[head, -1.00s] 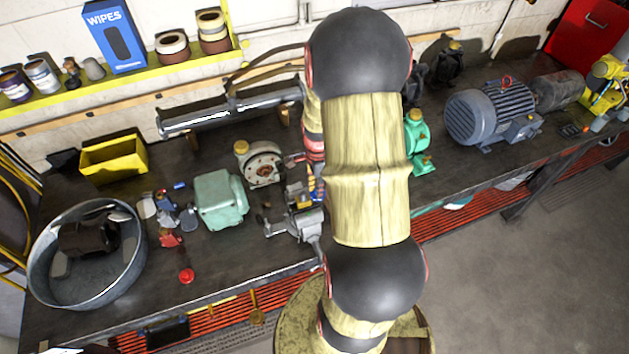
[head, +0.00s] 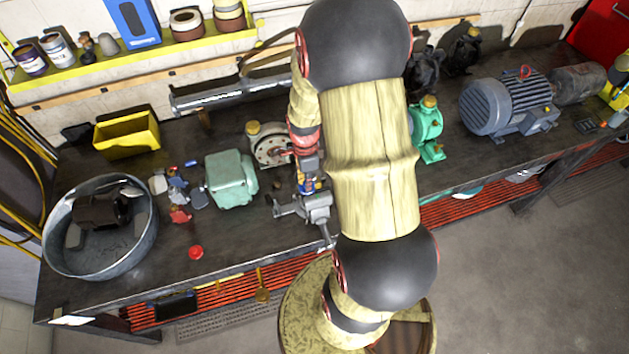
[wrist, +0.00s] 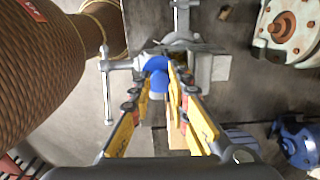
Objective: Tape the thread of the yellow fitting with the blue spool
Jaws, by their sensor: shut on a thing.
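My gripper (wrist: 158,85) is shut on the blue spool (wrist: 157,66), which sits between the tips of its yellow fingers in the wrist view. The spool is right by the jaws of a grey bench vise (wrist: 207,66). I cannot tell whether the spool touches anything there. In the head view my gripper (head: 307,186) is just above the vise (head: 312,208), partly beside my own arm. I cannot make out the yellow fitting or its thread; the spool and fingers may hide it.
A round flanged pump (head: 268,146) and a green housing (head: 230,180) stand left of the vise. A metal tub (head: 60,262), a yellow bin (head: 127,138) and a red knob (head: 196,252) are further left. A grey motor (head: 505,105) stands right. The bench front is mostly clear.

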